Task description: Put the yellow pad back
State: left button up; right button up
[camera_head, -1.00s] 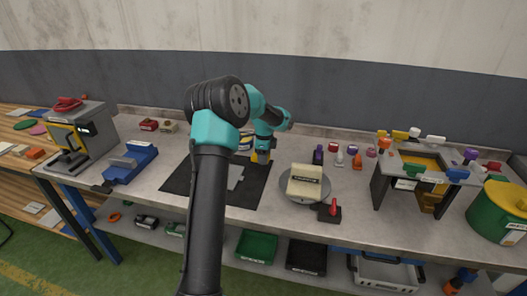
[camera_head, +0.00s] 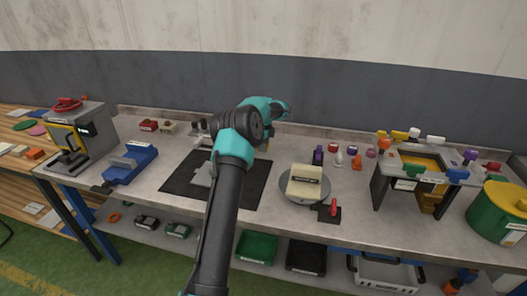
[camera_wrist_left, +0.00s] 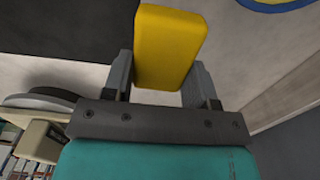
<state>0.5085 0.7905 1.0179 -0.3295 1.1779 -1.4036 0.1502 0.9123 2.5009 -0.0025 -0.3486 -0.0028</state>
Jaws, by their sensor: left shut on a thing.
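The yellow pad (camera_wrist_left: 168,45) is a rounded block between the fingers of my left gripper (camera_wrist_left: 165,78) in the left wrist view. The gripper is shut on it, with a grey finger on each side. In the head view, my left arm reaches over the dark mat (camera_head: 255,180) toward the back of the table, and its own links hide most of the gripper and the pad. I cannot tell how high the pad is above the table. My right gripper is not in view.
A round turntable (camera_head: 290,195) with a cream block (camera_head: 305,180) stands right of the mat. A red-handled switch (camera_head: 332,208) is beside it. A blue fixture (camera_head: 132,162) and grey machine (camera_head: 85,135) stand left. Several small pieces line the back right.

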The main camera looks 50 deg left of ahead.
aim_at(263, 156)
pick_arm(q)
jog(key=shift+w+a, duration=0.15)
jog(key=shift+f, duration=1.75)
jog(key=shift+f, duration=0.1)
jog(key=o, duration=0.8)
jog(key=shift+f, duration=0.1)
notch_tip(263, 156, up, 12)
jog(key=shift+r, duration=0.2)
